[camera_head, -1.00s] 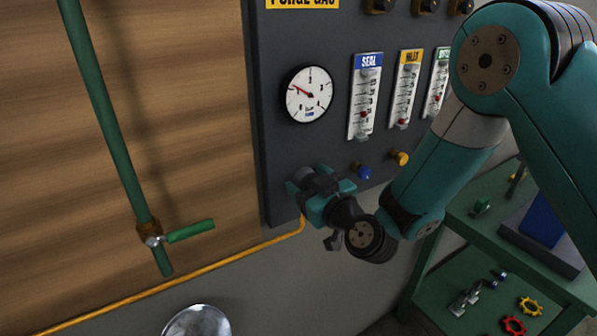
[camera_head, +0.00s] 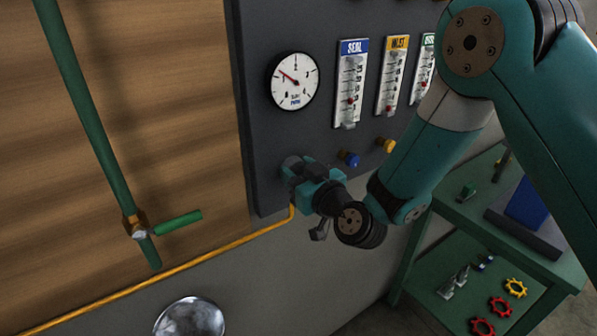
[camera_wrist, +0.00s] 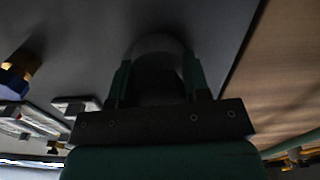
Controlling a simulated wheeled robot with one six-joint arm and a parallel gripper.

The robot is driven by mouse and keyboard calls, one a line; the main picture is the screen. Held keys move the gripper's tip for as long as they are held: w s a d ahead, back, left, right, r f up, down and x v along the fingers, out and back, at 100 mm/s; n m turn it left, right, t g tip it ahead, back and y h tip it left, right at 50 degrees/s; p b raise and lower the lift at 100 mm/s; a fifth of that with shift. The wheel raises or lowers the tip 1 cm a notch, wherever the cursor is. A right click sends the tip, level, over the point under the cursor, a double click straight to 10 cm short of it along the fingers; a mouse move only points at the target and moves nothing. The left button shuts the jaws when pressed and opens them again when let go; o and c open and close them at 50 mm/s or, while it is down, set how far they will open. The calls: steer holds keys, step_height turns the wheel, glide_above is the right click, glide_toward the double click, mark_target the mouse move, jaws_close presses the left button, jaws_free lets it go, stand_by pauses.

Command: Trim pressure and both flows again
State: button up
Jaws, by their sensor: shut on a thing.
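My gripper (camera_head: 294,172) is at the lower left of the dark grey panel, shut on a dark round knob (camera_wrist: 157,48). In the wrist view its green fingers stand on both sides of the knob. The white round pressure gauge (camera_head: 293,80) is just above; its red needle points up and left. The blue-labelled SEAL flow meter (camera_head: 350,85) and yellow-labelled INLET flow meter (camera_head: 391,77) show red floats in their lower parts. A blue knob (camera_head: 350,160) and a yellow knob (camera_head: 387,146) sit below them. A green-labelled meter (camera_head: 423,70) is partly hidden by my arm.
A green pipe with a green lever (camera_head: 178,223) stands at left before a wooden wall. A yellow pipe (camera_head: 180,270) runs along the bottom. A green table (camera_head: 505,195) with a lower shelf holding red and yellow handwheels (camera_head: 515,287) stands right.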

steer(key=m, duration=0.6)
steer(key=shift+w+d+r, duration=0.1)
steer(key=shift+d, duration=0.05)
steer(key=m, duration=0.5)
steer(key=shift+w+d+m, duration=0.1)
steer(key=shift+m, duration=0.2)
steer(key=o, duration=0.9)
steer(key=shift+o, duration=0.2)
steer(key=shift+f+b, duration=0.2)
steer(key=shift+b, duration=0.2)
